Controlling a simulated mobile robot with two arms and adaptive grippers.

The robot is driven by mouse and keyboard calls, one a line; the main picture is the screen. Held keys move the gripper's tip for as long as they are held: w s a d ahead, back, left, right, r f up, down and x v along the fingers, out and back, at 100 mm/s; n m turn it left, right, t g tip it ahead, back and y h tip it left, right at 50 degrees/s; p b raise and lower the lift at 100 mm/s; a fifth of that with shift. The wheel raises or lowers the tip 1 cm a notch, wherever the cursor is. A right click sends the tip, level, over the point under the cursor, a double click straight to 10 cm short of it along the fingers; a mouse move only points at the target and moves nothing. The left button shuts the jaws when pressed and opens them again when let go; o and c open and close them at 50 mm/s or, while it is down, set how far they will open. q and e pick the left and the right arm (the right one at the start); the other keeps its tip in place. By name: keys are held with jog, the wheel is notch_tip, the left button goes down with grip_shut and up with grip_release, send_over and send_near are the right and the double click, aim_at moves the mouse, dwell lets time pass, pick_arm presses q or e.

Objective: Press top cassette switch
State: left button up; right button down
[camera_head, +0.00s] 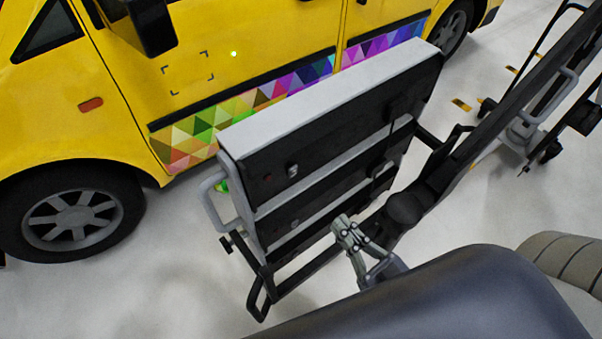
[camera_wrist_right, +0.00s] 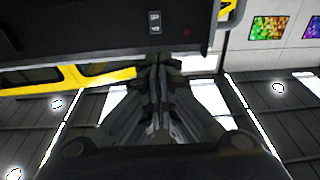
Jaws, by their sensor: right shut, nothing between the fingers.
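The top cassette (camera_head: 330,135) is a grey-topped box with a black front panel, on a black cart beside the yellow van. Its switch (camera_head: 292,170) is a small light rocker on that panel, with a red spot (camera_head: 268,178) to its left. My right gripper (camera_head: 343,224) is shut and empty, in front of the lower cassettes, below and right of the switch and apart from it. In the right wrist view the switch (camera_wrist_right: 154,22) shows upside down near the top edge, above the shut fingertips (camera_wrist_right: 159,62). My left gripper is out of view.
The yellow van (camera_head: 200,70) with a coloured triangle band stands behind the cart. The cart's black frame (camera_head: 262,290) juts out at the lower left, and its grey side handle (camera_head: 210,200) sticks out left. Another cart (camera_head: 525,130) stands at right. Pale floor lies clear at lower left.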

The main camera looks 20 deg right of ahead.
jog(key=p, duration=0.4)
send_near(288, 161)
jog(key=x, duration=0.4)
jog(key=shift+w+a+r, duration=0.1)
jog(key=shift+w, duration=0.05)
jog(key=shift+w+a, duration=0.15)
jog(key=shift+w, duration=0.4)
jog(key=shift+w+r+p, duration=0.2)
jog(key=shift+r+p, duration=0.05)
jog(key=shift+p, duration=0.2)
jog(key=shift+f, duration=0.1)
jog(key=shift+w, duration=0.1)
